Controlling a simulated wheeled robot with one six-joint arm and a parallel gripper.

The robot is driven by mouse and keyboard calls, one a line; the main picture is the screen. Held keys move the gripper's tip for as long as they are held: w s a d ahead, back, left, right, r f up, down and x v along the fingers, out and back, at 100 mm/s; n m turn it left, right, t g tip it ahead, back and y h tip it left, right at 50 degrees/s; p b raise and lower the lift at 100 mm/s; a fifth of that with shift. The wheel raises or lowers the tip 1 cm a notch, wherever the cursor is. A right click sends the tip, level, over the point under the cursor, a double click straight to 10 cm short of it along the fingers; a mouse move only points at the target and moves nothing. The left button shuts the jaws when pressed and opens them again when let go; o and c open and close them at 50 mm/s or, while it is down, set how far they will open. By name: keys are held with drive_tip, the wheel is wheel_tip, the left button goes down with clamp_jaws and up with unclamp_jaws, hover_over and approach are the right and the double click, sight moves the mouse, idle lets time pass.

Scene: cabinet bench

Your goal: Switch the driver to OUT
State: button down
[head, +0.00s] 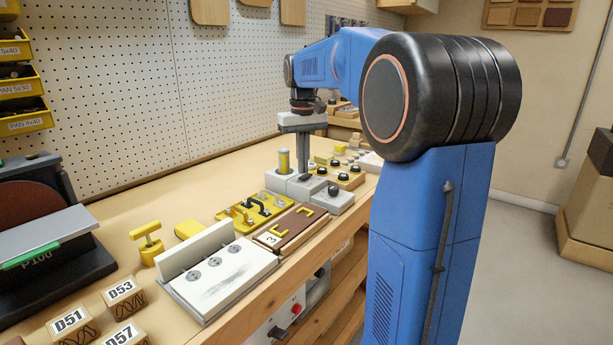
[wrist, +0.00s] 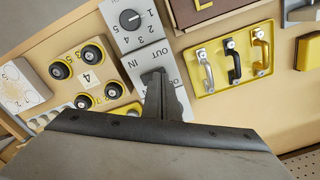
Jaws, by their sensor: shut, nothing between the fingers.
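The grey driver housing with OUT and IN lettering (wrist: 142,57) lies under my gripper in the wrist view. My gripper (wrist: 155,75) is shut and empty, with its tips over or against this housing beside the lettering. The tips and jaws cover the switch part, so I cannot tell its position or whether they touch it. In the head view my gripper (head: 304,172) points straight down at a row of grey blocks. A grey block with a black dial numbered 1 to 5 (wrist: 132,20) adjoins the lettered housing.
A yellow tray with several handles (wrist: 230,62) lies to the right in the wrist view. A block with black knobs, marked 4 (wrist: 86,77), lies to the left. In the head view a yellow-topped cylinder (head: 284,161) stands close beside my gripper. A white fixture (head: 222,273) is nearer.

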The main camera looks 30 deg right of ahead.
sight(303, 177)
drive_tip(key=shift+r, duration=2.85)
